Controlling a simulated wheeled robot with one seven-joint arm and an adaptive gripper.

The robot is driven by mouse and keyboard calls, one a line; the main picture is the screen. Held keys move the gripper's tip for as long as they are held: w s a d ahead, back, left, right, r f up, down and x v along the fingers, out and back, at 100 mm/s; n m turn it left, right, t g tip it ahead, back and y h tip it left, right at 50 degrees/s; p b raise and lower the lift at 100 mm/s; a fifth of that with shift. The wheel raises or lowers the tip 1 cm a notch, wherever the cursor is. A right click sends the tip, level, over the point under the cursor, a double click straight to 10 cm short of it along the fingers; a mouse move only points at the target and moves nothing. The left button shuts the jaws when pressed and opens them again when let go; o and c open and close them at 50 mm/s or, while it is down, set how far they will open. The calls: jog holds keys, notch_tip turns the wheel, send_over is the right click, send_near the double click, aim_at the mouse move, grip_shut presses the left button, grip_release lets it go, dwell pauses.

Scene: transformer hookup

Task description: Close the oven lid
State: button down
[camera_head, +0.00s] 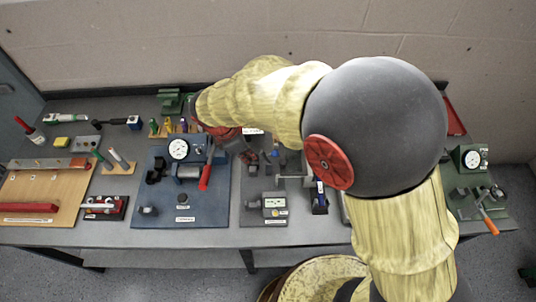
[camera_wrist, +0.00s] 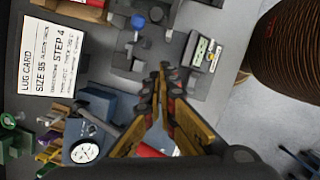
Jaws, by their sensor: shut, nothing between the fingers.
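I cannot make out an oven or its lid for certain in either view; my arm covers part of the bench. A grey unit with a small pale panel (camera_head: 273,206) stands at the middle of the bench, and its panel also shows in the wrist view (camera_wrist: 205,54). My gripper (camera_wrist: 160,76) is shut and empty, its fingertips together above the bench beside that unit. In the head view my gripper (camera_head: 249,157) is small and dark, partly lost among the fixtures.
A blue gauge press (camera_head: 160,215) with a red handle (camera_head: 205,176) stands left of my gripper. A lug card (camera_wrist: 48,55) shows in the wrist view. A green gauge unit (camera_head: 472,160) stands at the right end. A wooden board (camera_head: 50,190) lies at the left.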

jog(key=w+d+f+n, duration=0.1)
jog(key=w+d+f, duration=0.1)
jog(key=d+f, duration=0.4)
notch_tip(320, 180, down, 4)
jog(key=shift+w+d+r+n, duration=0.1)
jog(key=shift+w+d+n, duration=0.25)
jog(key=shift+w+n, duration=0.05)
dwell(0.4)
jog(key=d+p, duration=0.1)
jog(key=d, duration=0.4)
jog(key=d+p, duration=0.1)
jog(key=d, duration=0.4)
jog(key=shift+s+d, duration=0.2)
jog(key=shift+d, duration=0.1)
jog(key=shift+a, duration=0.1)
